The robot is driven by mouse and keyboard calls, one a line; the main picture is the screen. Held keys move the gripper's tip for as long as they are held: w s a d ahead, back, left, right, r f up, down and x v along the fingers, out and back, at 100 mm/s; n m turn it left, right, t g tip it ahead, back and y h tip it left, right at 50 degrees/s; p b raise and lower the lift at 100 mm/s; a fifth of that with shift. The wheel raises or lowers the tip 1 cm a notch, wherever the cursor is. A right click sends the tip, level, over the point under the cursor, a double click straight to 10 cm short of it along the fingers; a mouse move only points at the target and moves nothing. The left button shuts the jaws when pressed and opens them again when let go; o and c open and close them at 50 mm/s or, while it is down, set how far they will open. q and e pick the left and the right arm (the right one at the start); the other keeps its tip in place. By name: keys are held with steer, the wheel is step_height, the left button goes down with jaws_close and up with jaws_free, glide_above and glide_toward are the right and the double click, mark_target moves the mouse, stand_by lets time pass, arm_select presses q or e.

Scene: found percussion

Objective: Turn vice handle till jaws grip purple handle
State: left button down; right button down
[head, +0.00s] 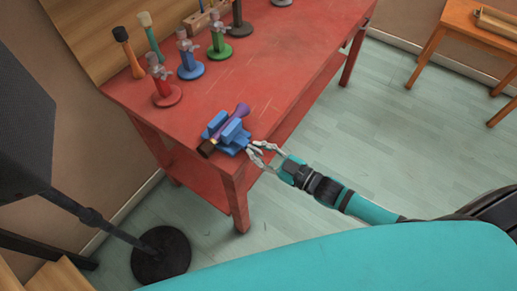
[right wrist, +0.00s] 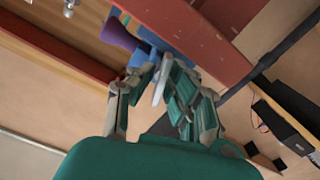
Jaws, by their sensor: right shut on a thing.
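A blue vice (head: 232,133) sits at the near end of the red table. It also shows in the right wrist view (right wrist: 143,55). A purple handle (head: 242,110) lies in the vice between its blue jaws, with a dark brown end (head: 207,147) sticking out toward the left; whether the jaws press on it I cannot tell. The purple flared end shows in the right wrist view (right wrist: 118,33). My right gripper (head: 254,151) is at the vice's near side, shut on the grey vice handle (right wrist: 160,84). My left gripper is not in view.
On the red table (head: 275,65) stand a red stand (head: 166,94), a blue stand (head: 190,68), a green stand (head: 219,49) and upright handled pieces at the back left. A black speaker (head: 22,105) on a round-based pole stands left.

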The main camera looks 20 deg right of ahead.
steer(key=c, duration=1.7)
jaws_free()
steer(key=shift+o, duration=0.2)
steer(key=v, duration=1.2)
